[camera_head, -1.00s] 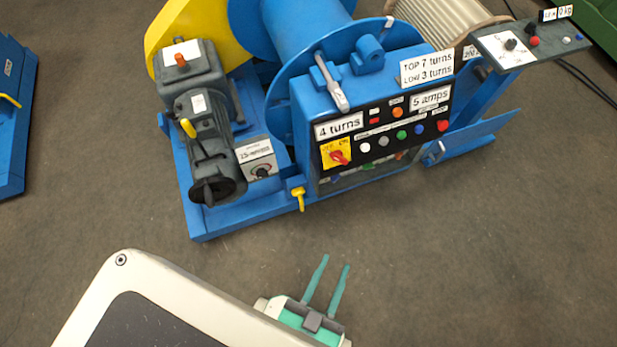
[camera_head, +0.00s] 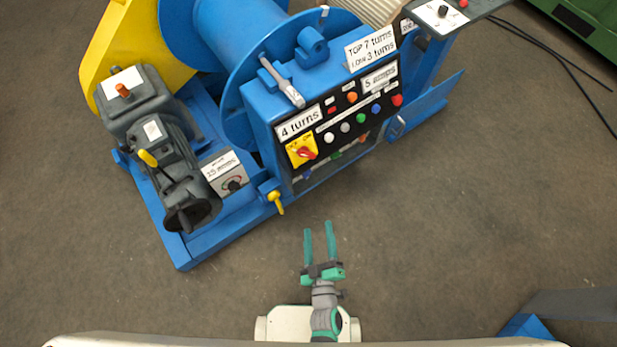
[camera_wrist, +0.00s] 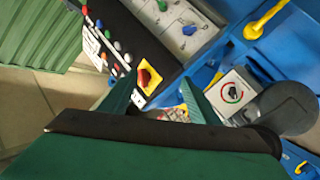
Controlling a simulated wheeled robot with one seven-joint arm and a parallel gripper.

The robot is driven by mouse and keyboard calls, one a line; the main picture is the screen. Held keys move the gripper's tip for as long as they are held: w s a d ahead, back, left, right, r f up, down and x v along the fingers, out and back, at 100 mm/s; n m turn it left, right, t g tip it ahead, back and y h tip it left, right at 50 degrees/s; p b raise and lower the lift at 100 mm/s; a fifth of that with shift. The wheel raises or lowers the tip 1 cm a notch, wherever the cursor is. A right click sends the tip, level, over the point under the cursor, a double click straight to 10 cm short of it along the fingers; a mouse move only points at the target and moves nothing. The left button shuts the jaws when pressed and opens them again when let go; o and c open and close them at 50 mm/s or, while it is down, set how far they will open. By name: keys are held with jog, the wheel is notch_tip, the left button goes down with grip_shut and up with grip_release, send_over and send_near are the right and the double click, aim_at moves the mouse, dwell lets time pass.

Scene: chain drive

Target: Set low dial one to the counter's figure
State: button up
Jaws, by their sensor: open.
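The blue winch's black control panel (camera_head: 340,113) carries a white "4 turns" label (camera_head: 300,122), a "TOP 7 turns, LOW 3 turns" sign (camera_head: 370,48) and a "5 amps" label (camera_head: 380,77). Below it is a lower panel (camera_head: 322,172) with small coloured parts; in the wrist view it is a grey plate (camera_wrist: 187,28) with small dark and green parts. I cannot tell which is low dial one; no dial figure is readable there. My gripper (camera_head: 318,228) is open and empty, in front of the winch. Its green fingers (camera_wrist: 160,100) point towards the panel in the wrist view.
A red switch on yellow (camera_head: 303,153) and several buttons are on the main panel. A box with a round dial (camera_head: 232,184) stands beside the grey motor (camera_head: 160,150). A yellow-handled valve (camera_head: 276,200) juts out at the lower corner. Bare floor (camera_head: 420,230) lies in front.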

aim_at(308, 176)
jog(key=w+f+n+g+y, duration=0.1)
jog(key=w+f+n+y, duration=0.2)
jog(key=w+f+n, duration=0.8)
jog(key=w+a+f+m, duration=0.1)
jog(key=w, duration=0.4)
jog(key=w+a+f+m, duration=0.1)
jog(key=w+f, duration=0.1)
jog(key=w, duration=0.3)
jog(key=w+a+f+m, duration=0.1)
jog(key=w+f+m, duration=0.1)
jog(key=w, duration=0.3)
jog(key=shift+w+a, duration=0.1)
jog(key=shift+c, duration=0.3)
jog(key=c, duration=1)
